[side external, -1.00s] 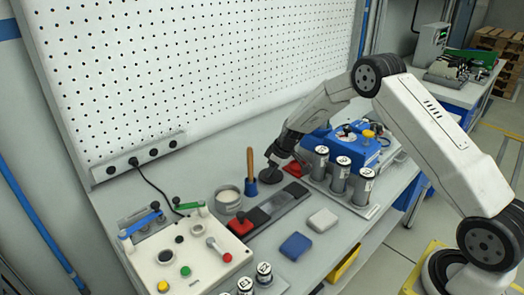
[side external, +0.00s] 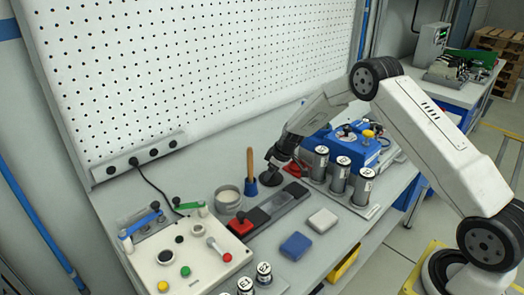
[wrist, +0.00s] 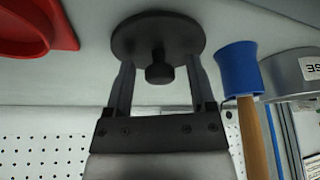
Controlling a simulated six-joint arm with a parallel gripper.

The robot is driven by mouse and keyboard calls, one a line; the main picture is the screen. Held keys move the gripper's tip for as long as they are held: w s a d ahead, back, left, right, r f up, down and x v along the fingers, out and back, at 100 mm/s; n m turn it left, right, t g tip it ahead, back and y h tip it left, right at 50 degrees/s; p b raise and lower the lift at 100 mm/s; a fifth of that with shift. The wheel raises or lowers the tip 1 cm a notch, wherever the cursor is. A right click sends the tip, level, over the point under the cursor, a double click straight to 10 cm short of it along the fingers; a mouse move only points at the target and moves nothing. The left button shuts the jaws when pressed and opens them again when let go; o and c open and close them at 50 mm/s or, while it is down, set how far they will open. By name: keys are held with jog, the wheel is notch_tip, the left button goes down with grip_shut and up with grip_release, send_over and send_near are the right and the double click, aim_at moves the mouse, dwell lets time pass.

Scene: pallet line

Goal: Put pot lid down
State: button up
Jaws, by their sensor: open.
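The pot lid is a dark round disc with a small knob. In the wrist view the lid (wrist: 190,32) has its knob between the fingers of my gripper (wrist: 160,72). The fingers stand apart on both sides of the knob, with visible gaps. In the side external view the lid (side external: 268,178) appears to lie flat on the grey bench, just below my gripper (side external: 273,161), which partly hides it.
A wooden-handled blue tool (side external: 250,172) stands close to the lid's left. A metal pot (side external: 228,199) is farther left. Red parts (side external: 294,168) and grey cylinders (side external: 340,174) are at right. A dark rail with a red block (side external: 257,216) lies in front.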

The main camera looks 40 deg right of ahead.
jog(key=shift+r, duration=0.1)
jog(key=v, duration=1.2)
jog(key=shift+s+d, duration=0.1)
dwell(0.6)
jog(key=s+a+m, duration=0.1)
jog(key=s+a, duration=0.3)
jog(key=s, duration=0.4)
jog(key=s+a+r+m+g+h, duration=0.1)
jog(key=s+a, duration=0.3)
jog(key=s, duration=0.5)
jog(key=s+a+r+m, duration=0.1)
jog(key=s+a, duration=0.3)
jog(key=s, duration=0.4)
jog(key=shift+s+a+m+h, duration=0.2)
jog(key=shift+m+h, duration=0.1)
jog(key=shift+m, duration=0.4)
